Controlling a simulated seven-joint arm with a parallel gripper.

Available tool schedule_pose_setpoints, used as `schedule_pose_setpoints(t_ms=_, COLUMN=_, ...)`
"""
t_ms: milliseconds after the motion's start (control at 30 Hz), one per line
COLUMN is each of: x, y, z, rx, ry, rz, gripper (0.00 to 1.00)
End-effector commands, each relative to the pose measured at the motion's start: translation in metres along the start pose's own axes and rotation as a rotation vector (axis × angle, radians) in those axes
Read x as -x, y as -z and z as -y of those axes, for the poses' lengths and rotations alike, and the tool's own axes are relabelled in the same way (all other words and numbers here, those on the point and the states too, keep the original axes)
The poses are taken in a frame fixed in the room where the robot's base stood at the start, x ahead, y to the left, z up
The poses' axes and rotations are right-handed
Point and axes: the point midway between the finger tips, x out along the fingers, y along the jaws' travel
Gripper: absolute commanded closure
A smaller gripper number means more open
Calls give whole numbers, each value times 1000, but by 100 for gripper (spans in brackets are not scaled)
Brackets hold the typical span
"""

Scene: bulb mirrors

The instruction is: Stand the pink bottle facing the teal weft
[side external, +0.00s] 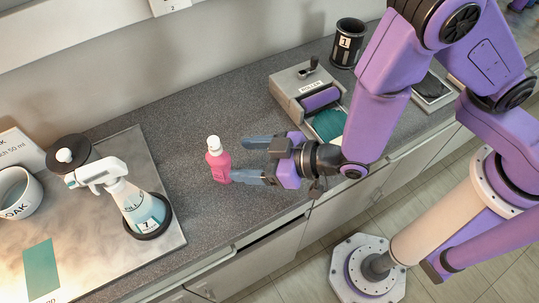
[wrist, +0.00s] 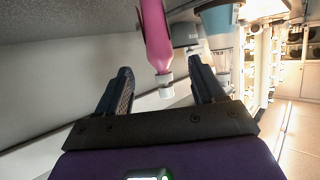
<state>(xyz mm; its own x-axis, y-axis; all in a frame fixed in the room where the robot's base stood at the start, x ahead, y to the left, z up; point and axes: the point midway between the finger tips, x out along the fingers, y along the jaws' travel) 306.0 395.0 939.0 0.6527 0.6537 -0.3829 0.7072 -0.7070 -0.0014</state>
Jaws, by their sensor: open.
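The pink bottle (side external: 218,165) with a white cap stands upright on the grey counter, left of my gripper. My gripper (side external: 238,160) is open and low over the counter, its fingers pointing left at the bottle. One fingertip appears close to the bottle's lower right side; I cannot tell if it touches. In the wrist view the pink bottle (wrist: 155,35) appears upside down, its cap between the open fingers (wrist: 160,75). A teal piece (side external: 329,124), perhaps the weft, lies by a purple roller in a grey box, right of and behind the bottle.
A spray bottle (side external: 143,208) stands in a dark ring on a marbled board (side external: 95,235) at left, with a teal swatch (side external: 41,268) and a white bowl (side external: 15,192). A black canister (side external: 347,45) stands at the back. Counter between bottle and grey box (side external: 290,88) is clear.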

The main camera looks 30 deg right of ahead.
Motion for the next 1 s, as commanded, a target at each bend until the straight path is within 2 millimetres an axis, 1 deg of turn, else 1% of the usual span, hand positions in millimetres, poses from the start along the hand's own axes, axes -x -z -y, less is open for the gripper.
schedule_pose_setpoints(t_ms=33, x=9, y=0, z=1, rx=3, ry=4, rz=0, gripper=32)
schedule_pose_setpoints(t_ms=100, x=20, y=0, z=0, rx=3, ry=3, rz=0, gripper=32)
schedule_pose_setpoints(t_ms=200, x=32, y=0, z=1, rx=2, ry=2, rz=0, gripper=32)
schedule_pose_setpoints(t_ms=300, x=40, y=0, z=0, rx=1, ry=2, rz=0, gripper=32)
schedule_pose_setpoints(t_ms=433, x=46, y=0, z=0, rx=1, ry=0, rz=-1, gripper=32)
schedule_pose_setpoints(t_ms=733, x=47, y=1, z=-1, rx=-9, ry=4, rz=16, gripper=32)
schedule_pose_setpoints(t_ms=867, x=52, y=0, z=-5, rx=-41, ry=28, rz=102, gripper=32)
schedule_pose_setpoints(t_ms=967, x=64, y=-1, z=-9, rx=-67, ry=65, rz=211, gripper=32)
schedule_pose_setpoints(t_ms=1000, x=71, y=-1, z=-10, rx=-74, ry=84, rz=258, gripper=32)
